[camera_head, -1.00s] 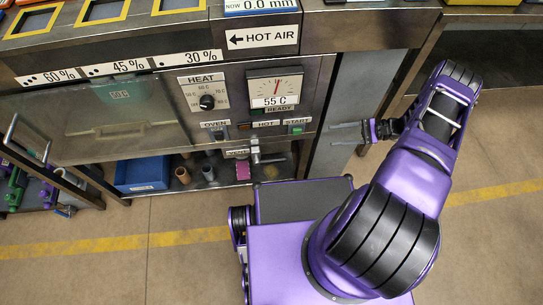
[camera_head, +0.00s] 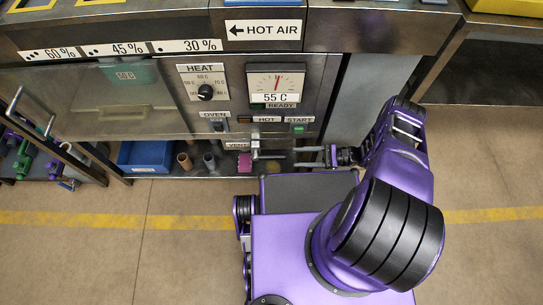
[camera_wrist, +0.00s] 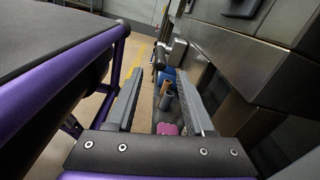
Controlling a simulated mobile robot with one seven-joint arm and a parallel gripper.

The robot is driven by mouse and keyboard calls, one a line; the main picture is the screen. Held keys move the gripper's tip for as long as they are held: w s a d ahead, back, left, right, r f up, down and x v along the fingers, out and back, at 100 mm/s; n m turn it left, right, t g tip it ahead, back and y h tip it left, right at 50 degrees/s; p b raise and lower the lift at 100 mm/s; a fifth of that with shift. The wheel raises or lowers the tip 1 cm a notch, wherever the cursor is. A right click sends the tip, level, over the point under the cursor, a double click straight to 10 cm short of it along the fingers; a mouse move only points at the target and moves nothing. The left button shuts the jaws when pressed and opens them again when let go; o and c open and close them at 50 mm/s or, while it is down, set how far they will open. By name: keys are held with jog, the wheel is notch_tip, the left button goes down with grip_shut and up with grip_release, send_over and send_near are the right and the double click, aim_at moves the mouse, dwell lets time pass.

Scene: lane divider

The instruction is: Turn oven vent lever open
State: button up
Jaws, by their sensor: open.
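The vent lever (camera_head: 255,146) is a small metal handle beside the "VENT" label, low on the oven front in the head view. In the wrist view a metal fitting that looks like the lever (camera_wrist: 178,50) shows beyond the fingertips, at the top middle. My gripper (camera_head: 295,157) is to the right of the lever, its fingers pointing left at it, a short gap apart. In the wrist view my gripper (camera_wrist: 156,75) has its two fingers spread with nothing between them. Whether the lever lines up with the fingers is hard to tell.
The oven panel (camera_head: 230,97) carries a heat knob (camera_head: 205,92), a dial reading 55 C and a green start button (camera_head: 299,129). A shelf below holds a blue bin (camera_head: 146,155), brown and grey tubes and a pink block (camera_head: 244,163). Floor in front is clear.

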aim_at(259, 158)
jog(key=a, duration=1)
jog(key=shift+w+a, duration=0.2)
jog(key=shift+a, duration=0.1)
grip_shut()
dwell(0.9)
